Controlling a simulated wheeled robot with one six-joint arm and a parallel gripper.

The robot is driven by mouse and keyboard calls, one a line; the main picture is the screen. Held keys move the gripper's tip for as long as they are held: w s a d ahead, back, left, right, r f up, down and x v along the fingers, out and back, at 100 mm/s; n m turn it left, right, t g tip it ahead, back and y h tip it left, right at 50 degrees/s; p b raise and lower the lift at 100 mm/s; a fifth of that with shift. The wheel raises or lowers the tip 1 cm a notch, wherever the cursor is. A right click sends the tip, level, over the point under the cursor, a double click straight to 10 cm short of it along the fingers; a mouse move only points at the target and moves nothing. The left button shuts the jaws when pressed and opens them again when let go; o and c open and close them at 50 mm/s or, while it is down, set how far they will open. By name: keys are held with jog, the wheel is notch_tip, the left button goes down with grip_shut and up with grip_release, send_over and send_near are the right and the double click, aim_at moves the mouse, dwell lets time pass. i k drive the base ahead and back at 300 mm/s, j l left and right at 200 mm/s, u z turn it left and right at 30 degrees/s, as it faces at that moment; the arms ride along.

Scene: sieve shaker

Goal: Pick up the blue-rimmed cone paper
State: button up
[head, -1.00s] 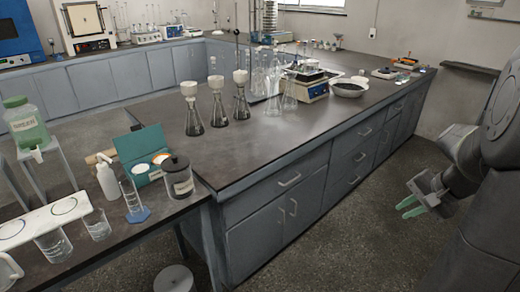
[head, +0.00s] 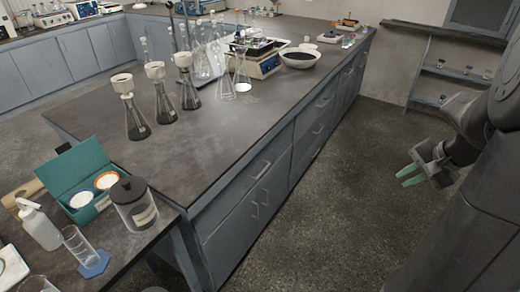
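Two round white papers lie in an open teal box at the lower left. The right paper (head: 107,180) has an orange rim. The left paper (head: 81,200) is white, and its rim is too small to make out as blue. The teal box (head: 63,172) has its lid raised at the back. My gripper (head: 406,175) has green fingers and hangs over the floor at the right, far from the box. Its fingers are apart with nothing between them.
Funnel flasks (head: 137,121) stand on the large bench (head: 215,150). The floor (head: 335,215) between bench and arm is clear.

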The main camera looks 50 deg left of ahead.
aim_at(80, 199)
jog(key=j+u, duration=0.4)
jog(key=i+j+u, duration=0.1)
jog(key=j+u, duration=0.45)
jog(key=u, duration=0.35)
jog(key=j+u, duration=0.15)
jog(key=u, duration=0.35)
jog(key=i+u, duration=0.1)
jog(key=u, duration=0.35)
jog(key=i+j+u, duration=0.1)
jog(key=u, duration=0.4)
